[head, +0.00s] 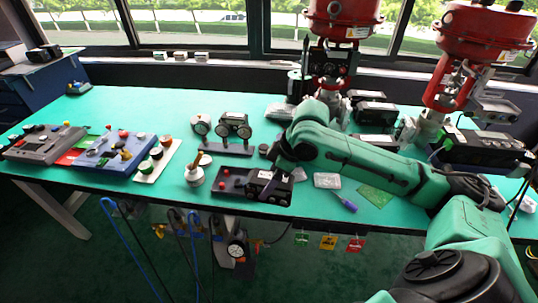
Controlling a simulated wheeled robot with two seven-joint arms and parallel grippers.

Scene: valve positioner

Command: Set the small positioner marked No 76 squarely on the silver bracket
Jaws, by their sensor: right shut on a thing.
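My right arm reaches in from the right, and its gripper (273,182) is low at the front edge of the table, shut on a dark box-shaped unit (232,184) with a small red part. The gripper covers part of the unit, and I cannot read a No 76 marking on it. Other black positioner-like units (374,113) lie behind my forearm, partly hidden. A silver bracket-like part (494,106) shows beside the right red valve; I cannot tell for certain that it is the task's bracket. My left gripper is not in view.
Two red valve actuators (342,18) (484,32) stand at the back right. Gauges (234,126) on a stand, a white pot (194,175) and a purple-handled screwdriver (347,203) are near the unit. Control boxes (118,155) fill the left.

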